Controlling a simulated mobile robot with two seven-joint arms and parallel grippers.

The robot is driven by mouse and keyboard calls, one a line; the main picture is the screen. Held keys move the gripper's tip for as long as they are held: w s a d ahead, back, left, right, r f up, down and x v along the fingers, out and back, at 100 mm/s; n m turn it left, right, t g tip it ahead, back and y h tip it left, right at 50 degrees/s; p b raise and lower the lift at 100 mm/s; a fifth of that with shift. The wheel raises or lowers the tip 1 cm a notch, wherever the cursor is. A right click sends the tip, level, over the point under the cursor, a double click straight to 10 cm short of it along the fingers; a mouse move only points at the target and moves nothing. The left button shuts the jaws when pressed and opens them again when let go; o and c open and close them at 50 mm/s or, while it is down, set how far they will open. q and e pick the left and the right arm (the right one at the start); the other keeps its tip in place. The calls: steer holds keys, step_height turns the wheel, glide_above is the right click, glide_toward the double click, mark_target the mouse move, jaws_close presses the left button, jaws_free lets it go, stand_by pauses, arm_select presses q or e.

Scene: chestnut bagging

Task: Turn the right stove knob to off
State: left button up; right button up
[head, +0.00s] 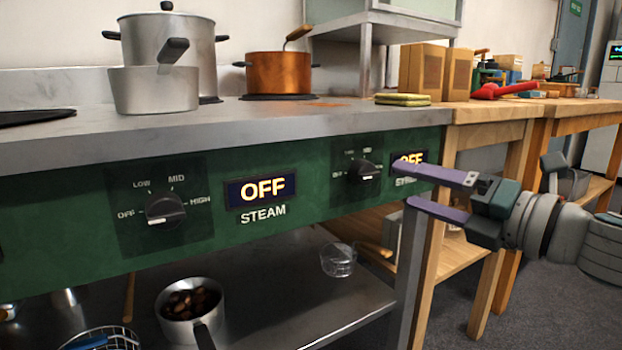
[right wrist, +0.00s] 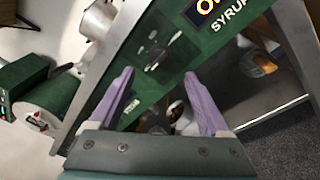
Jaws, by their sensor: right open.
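The right stove knob (head: 362,172) is a black dial on the green front panel, on a dark plate with small markings. Its exact setting is too small to read. The display (head: 411,158) beside it reads OFF, partly covered by my upper finger. My right gripper (head: 415,187) is open and empty, to the right of the knob and apart from it, its purple fingers pointing left. In the right wrist view the knob (right wrist: 153,62) shows ahead between the spread fingers (right wrist: 160,75), near a lit display labelled SYRUP (right wrist: 208,10). My left gripper is not in view.
The left knob (head: 165,211) sits beside a display reading OFF over STEAM (head: 262,190). A pan of chestnuts (head: 190,305) is on the shelf below. Wooden tables (head: 500,112) extend right.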

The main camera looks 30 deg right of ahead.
steer(key=shift+v, duration=1)
steer(key=s+a+r+m+g+h+p, duration=0.1)
steer(key=s+r+m+g+h+p, duration=0.2)
steer(key=r+m+p, duration=0.7)
steer(key=s+a+r+m+g+h+p, duration=0.15)
steer(key=s+r+m+h+p, duration=0.3)
steer(key=p, duration=0.85)
steer(key=s+a+r+m+g+y+p, duration=0.4)
steer(key=s+a+r+m+g+p, duration=0.9)
steer(key=p, duration=1)
steer(key=s+r+n+t+p, duration=0.1)
steer(key=r+p, duration=1.6)
steer(key=r, duration=0.2)
steer(key=s+r+n+t+p, duration=0.1)
steer(key=s+r+t+p, duration=0.1)
steer(key=r+p, duration=1.4)
step_height(320, 180, up, 3)
steer(key=shift+a+r+p, duration=0.1)
steer(key=shift+a+p, duration=0.2)
steer(key=shift+p, duration=0.1)
